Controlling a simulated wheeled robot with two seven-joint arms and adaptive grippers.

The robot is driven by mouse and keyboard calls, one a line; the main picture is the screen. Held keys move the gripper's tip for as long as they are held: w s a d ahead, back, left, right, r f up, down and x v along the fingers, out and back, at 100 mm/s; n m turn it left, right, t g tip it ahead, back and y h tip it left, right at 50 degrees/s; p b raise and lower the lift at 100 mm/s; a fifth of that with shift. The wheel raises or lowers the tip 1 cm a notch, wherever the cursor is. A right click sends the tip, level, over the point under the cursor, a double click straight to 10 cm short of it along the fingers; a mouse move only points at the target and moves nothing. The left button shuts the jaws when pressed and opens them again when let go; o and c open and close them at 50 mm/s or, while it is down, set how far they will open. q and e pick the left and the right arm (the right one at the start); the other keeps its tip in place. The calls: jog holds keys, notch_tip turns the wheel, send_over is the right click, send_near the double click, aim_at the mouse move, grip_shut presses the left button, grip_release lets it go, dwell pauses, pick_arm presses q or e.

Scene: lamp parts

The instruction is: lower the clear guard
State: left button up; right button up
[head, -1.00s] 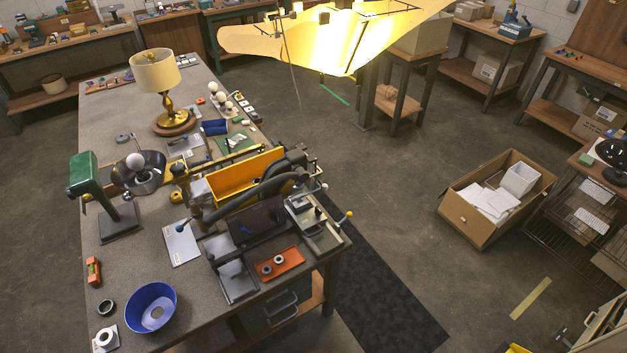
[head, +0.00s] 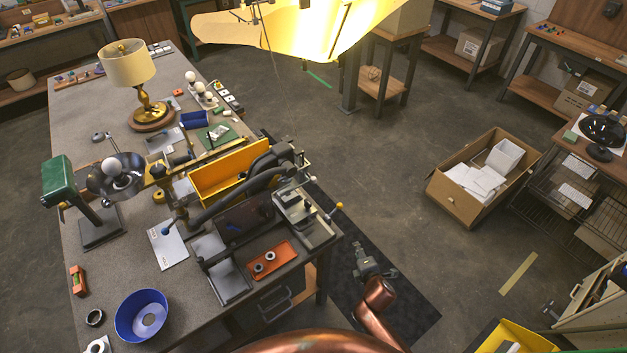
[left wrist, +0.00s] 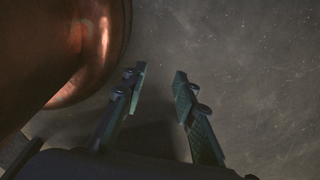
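On the near right part of the workbench stands a machine with a dark, glossy panel (head: 245,217) and a thick dark arm (head: 232,200) over it. I cannot make out a clear guard for certain. Beside the panel is a small metal fixture (head: 300,212) with a yellow-knobbed lever (head: 338,206) at the bench's right edge. My right gripper (head: 366,258) is over the floor mat, right of the bench and apart from it; its fingers are too small to read. In the left wrist view my left gripper (left wrist: 160,75) is open and empty, with bare floor beyond.
A yellow bin (head: 230,172) stands behind the machine, and an orange tray (head: 271,261) lies in front. A cardboard box (head: 455,200) is on the floor. A bright shade hangs above.

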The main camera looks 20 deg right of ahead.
jog(key=w+a+r+n+t, duration=0.2)
jog(key=r+n, duration=0.1)
jog(key=r, duration=0.5)
jog(key=w+a+r+n+t, duration=0.1)
jog(key=w+r+n, duration=0.15)
jog(key=r, duration=0.55)
jog(key=n+t+y, duration=0.3)
jog(key=n+y, duration=0.1)
jog(key=n, duration=0.7)
send_near(313, 180)
notch_tip(313, 180, down, 2)
jog(key=w, duration=0.3)
pick_arm(q)
jog(key=shift+w, duration=0.7)
pick_arm(e)
jog(key=shift+t, duration=0.3)
jog(key=shift+w+a+r, duration=0.1)
jog(key=shift+w+a, duration=0.1)
jog(key=shift+w, duration=1.1)
jog(key=shift+w+a, duration=0.15)
jog(key=shift+w, duration=1.1)
jog(key=shift+w+a, duration=0.2)
jog(key=shift+w, duration=1.1)
jog(key=shift+c, duration=0.3)
pick_arm(q)
jog(key=shift+w, duration=0.15)
pick_arm(e)
grip_shut()
